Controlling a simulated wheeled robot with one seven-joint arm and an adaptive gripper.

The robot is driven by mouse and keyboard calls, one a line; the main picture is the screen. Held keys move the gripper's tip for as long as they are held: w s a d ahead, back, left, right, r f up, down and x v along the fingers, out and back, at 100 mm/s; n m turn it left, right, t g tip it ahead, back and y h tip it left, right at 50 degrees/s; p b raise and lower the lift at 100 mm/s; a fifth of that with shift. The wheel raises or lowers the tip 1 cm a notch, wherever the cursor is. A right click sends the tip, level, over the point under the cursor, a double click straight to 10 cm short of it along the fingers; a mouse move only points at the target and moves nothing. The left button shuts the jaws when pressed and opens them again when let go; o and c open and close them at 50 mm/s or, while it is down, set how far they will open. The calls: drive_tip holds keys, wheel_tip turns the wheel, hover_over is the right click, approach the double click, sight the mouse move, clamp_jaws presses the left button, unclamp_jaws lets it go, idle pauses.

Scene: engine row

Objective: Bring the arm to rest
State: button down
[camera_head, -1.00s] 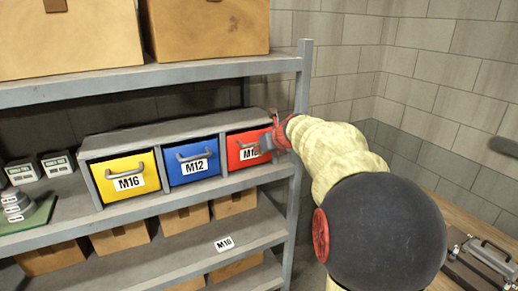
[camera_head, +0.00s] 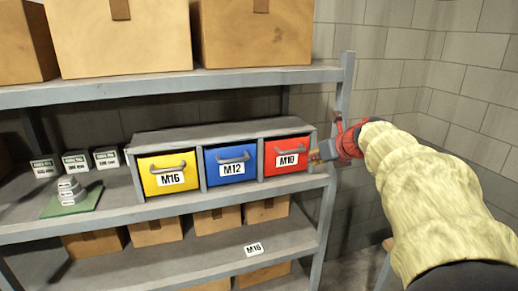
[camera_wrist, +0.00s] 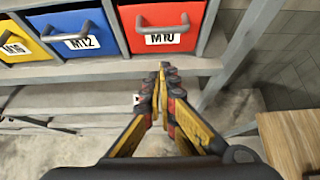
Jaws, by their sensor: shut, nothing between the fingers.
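My gripper (camera_wrist: 163,72) is shut and empty in the wrist view, its fingertips together below the red drawer. In the head view my gripper (camera_head: 318,156) is at the right end of the drawer unit, beside the red drawer; its fingers are small there and partly hidden by my wrist. The red M10 drawer (camera_head: 287,163), blue M12 drawer (camera_head: 231,174) and yellow M16 drawer (camera_head: 168,186) sit side by side in a grey unit, all looking closed. The drawers also show along the top of the wrist view, the red drawer (camera_wrist: 160,18) nearest the fingers.
The grey shelf post (camera_head: 341,120) stands close to my gripper. Cardboard boxes (camera_head: 122,38) fill the top shelf, with smaller ones below. Small labelled boxes (camera_head: 76,162) and a green mat (camera_head: 75,205) lie left of the drawers. A wooden surface (camera_wrist: 292,140) is at right in the wrist view.

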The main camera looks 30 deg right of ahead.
drive_tip(key=s+a+f+m+g+b, duration=0.1)
drive_tip(key=s+a+f+m+b, duration=0.6)
drive_tip(key=a+f+m, duration=0.4)
drive_tip(key=s+a+f+m+g+y+b, duration=0.1)
drive_tip(key=s+a+f+m+g+b, duration=0.1)
drive_tip(key=s+a+f+m+b, duration=0.6)
drive_tip(key=s+a+f+m+g+y+b, duration=0.1)
drive_tip(key=s+a+f+m+g+b, duration=0.1)
drive_tip(key=s+a+f+m+b, duration=0.6)
drive_tip(key=a+f+m, duration=0.6)
drive_tip(key=a+f, duration=0.1)
drive_tip(key=f, duration=0.5)
drive_tip(key=shift+a+f, duration=0.3)
drive_tip(key=shift+f, duration=0.1)
drive_tip(key=c, duration=2.6)
unclamp_jaws()
drive_tip(key=shift+s, duration=0.1)
